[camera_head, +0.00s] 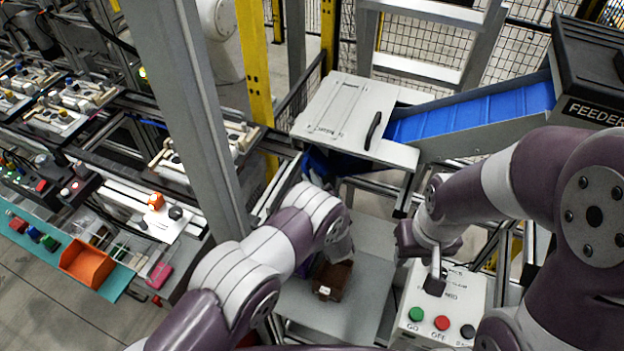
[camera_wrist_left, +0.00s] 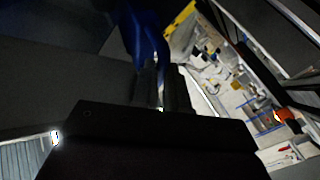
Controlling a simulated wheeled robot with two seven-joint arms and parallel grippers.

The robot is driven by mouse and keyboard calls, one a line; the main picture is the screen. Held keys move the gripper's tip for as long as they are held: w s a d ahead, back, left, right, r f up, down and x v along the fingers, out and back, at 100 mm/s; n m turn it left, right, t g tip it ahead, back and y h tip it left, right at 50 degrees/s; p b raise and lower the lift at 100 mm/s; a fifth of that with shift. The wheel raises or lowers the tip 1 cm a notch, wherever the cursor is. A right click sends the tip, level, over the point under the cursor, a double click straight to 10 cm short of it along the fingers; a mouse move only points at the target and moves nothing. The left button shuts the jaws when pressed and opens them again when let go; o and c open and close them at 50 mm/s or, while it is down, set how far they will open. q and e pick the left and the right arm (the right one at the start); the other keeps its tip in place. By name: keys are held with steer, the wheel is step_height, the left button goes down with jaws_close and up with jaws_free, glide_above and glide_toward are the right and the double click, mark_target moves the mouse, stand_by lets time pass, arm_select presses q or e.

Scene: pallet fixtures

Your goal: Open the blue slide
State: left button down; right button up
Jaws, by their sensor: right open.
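A blue slide (camera_head: 466,106) runs as a sloping chute from the feeder to the grey cover plate (camera_head: 352,116), which has a black handle (camera_head: 373,131). A darker blue part (camera_head: 318,163) shows under the plate's front left edge. In the left wrist view a dark blue part (camera_wrist_left: 147,38) lies just beyond the fingertips of my left gripper (camera_wrist_left: 163,72). The fingers are close together with a narrow light gap; contact with the blue part is unclear. In the head view my left wrist hides this gripper. My right gripper (camera_head: 406,241) is open beside the control box, partly hidden by its wrist.
A brown block (camera_head: 333,280) sits on the grey shelf (camera_head: 352,309) below my left wrist. A grey post (camera_head: 190,110) stands left of my left arm. The black feeder (camera_head: 585,70) is at right.

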arm_select(q)
steer(key=shift+s+a+r, duration=0.1)
steer(key=shift+s, duration=0.2)
steer(key=s+a+p, duration=0.1)
steer(key=s+a, duration=0.1)
steer(key=s, duration=0.4)
steer(key=s+a+p, duration=0.1)
steer(key=s+a, duration=0.2)
steer(key=s, duration=0.4)
steer(key=shift+s+a+p, duration=0.15)
steer(key=shift+a+p, duration=0.15)
steer(key=shift+p, duration=0.05)
arm_select(e)
step_height(320, 180, up, 3)
steer(key=shift+f, duration=0.15)
arm_select(q)
steer(key=c, duration=1.1)
jaws_free()
steer(key=shift+c, duration=0.2)
steer(key=shift+s, duration=0.1)
